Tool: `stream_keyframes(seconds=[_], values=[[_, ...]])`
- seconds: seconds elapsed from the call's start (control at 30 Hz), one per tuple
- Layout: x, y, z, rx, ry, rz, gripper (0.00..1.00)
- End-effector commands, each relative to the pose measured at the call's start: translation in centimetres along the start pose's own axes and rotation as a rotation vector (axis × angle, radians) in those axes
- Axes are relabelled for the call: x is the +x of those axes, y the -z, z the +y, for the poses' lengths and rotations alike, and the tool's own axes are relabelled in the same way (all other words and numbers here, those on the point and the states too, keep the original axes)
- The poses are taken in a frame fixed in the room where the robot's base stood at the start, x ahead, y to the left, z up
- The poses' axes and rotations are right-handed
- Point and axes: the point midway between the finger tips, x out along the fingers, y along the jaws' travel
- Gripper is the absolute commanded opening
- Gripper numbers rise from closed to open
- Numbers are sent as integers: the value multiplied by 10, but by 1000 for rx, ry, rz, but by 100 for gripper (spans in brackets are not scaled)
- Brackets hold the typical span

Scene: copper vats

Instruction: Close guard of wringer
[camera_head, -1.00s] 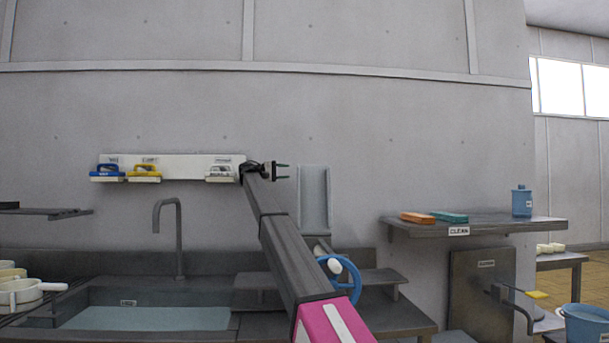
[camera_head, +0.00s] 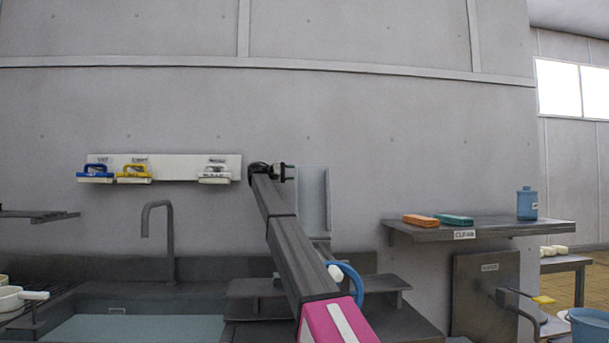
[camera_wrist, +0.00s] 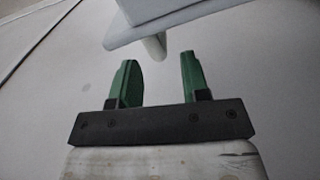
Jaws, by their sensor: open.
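The wringer's guard (camera_head: 314,198) looks like a pale grey upright panel, raised above the wringer. The wringer's blue wheel (camera_head: 351,284) shows below it, partly hidden by my arm, which also covers much of the wringer body. My gripper (camera_head: 290,172) is at the guard's upper left edge, its fingers pointing right. In the wrist view, my gripper (camera_wrist: 157,68) has its green fingers apart with nothing between them. A pale panel, seemingly the guard (camera_wrist: 165,22), lies just beyond the fingertips, with a rounded peg under it. I cannot tell whether they touch.
A sink (camera_head: 140,326) with a tall tap (camera_head: 168,240) is at left. Brushes hang on a white wall rack (camera_head: 190,168). A shelf (camera_head: 490,229) with orange and teal blocks and a blue bottle is at right. A blue bucket (camera_head: 588,326) stands lower right.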

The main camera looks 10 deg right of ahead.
Motion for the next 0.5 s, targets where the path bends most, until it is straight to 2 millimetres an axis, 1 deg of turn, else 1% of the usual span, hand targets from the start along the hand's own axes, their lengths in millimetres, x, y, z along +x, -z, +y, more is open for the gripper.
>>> stream_keyframes(seconds=[0.03,0.1,0.23,0.33,0.5], values=[[11,-1,0,0,0,-2,42],[24,-1,0,0,1,-3,42],[42,0,0,0,0,-1,42],[51,0,0,0,0,-1,42],[54,0,0,0,0,-1,42]])
